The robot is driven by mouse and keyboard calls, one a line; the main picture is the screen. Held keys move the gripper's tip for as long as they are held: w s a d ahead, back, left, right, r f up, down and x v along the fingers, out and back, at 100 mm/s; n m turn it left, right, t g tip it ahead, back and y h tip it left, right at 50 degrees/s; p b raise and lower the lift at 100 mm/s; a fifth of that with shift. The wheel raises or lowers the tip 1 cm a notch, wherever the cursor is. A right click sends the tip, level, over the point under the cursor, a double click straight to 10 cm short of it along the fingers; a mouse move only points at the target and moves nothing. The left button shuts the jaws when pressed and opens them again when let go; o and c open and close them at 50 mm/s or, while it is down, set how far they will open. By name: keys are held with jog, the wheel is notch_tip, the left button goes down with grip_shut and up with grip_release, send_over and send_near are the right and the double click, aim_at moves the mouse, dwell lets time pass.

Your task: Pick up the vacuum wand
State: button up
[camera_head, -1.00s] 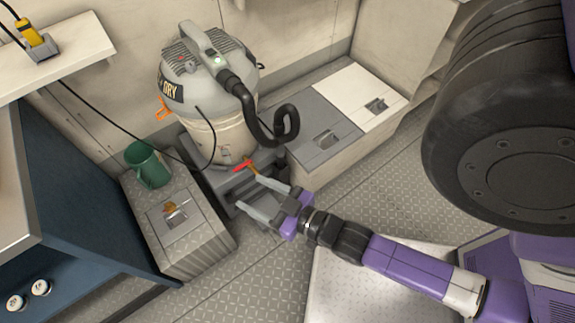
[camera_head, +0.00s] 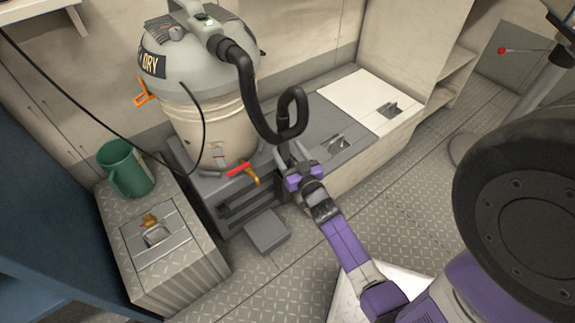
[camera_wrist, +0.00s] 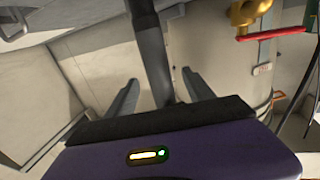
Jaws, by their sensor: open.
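The vacuum wand (camera_wrist: 153,50) shows in the wrist view as a dark grey tube running down between my two fingers. In the head view, the black hose (camera_head: 245,85) leaves the top of the wet/dry vacuum (camera_head: 200,65) and curls into a loop just above my gripper (camera_head: 288,150). The wand is hard to tell apart from the loop there, and my gripper partly hides it. My gripper is open, with a finger on each side of the tube in the wrist view (camera_wrist: 160,80). Gaps show between the fingers and the tube.
A red-handled brass valve (camera_head: 242,171) sits left of my gripper, below the vacuum. A green mug (camera_head: 126,168) stands on the left locker (camera_head: 185,265). A grey and white bench (camera_head: 370,95) lies behind and right.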

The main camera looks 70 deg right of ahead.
aim_at(279, 135)
jog(key=b+x, duration=0.1)
jog(key=x, duration=0.6)
jog(key=shift+w+d+r+b, duration=0.15)
jog(key=shift+d+b, duration=0.15)
grip_shut()
